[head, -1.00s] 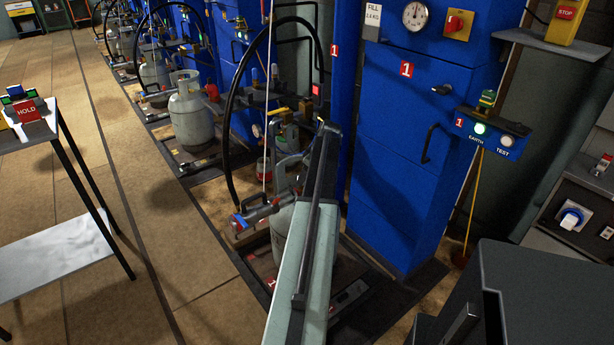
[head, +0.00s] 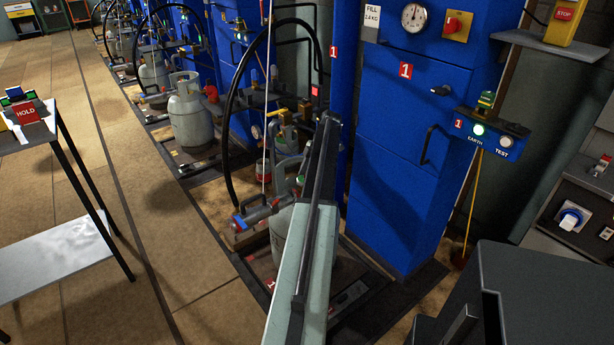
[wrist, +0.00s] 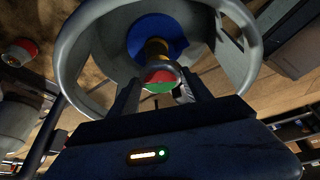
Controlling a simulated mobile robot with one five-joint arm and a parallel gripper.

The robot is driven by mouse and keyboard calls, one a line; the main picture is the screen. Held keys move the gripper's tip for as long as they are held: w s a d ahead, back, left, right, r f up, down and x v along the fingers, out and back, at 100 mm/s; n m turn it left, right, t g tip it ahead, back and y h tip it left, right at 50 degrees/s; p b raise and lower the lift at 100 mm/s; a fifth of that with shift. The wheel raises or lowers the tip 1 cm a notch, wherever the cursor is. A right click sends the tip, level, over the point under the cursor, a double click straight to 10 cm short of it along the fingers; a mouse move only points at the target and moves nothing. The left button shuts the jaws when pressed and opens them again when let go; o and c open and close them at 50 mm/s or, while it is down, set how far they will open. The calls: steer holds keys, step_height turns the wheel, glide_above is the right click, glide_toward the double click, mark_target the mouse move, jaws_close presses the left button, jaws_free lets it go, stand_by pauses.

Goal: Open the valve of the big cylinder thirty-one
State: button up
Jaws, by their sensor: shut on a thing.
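A grey gas cylinder (head: 281,238) stands on the nearest scale, by the blue cabinet marked 1. My arm covers its right side in the head view. In the wrist view its grey collar (wrist: 82,38) rings the valve. My gripper (wrist: 160,82) reaches inside the collar. Its two dark fingers are shut on the valve's red and green knob (wrist: 160,86). A brass stem (wrist: 156,50) and a blue round part show beyond the knob. I cannot read a number thirty-one on the cylinder, nor tell how far the valve is turned.
The blue cabinet (head: 400,170) stands to the right, with a lit green EARTH lamp (head: 478,130). Floor between is clear.

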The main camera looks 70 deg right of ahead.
steer(key=shift+s+n+g, duration=0.1)
steer(key=shift+n+g, duration=0.2)
steer(key=shift+n, duration=0.6)
steer(key=shift+y, duration=0.3)
steer(key=o, duration=1.4)
steer(key=shift+c, duration=0.2)
steer(key=shift+r, duration=0.1)
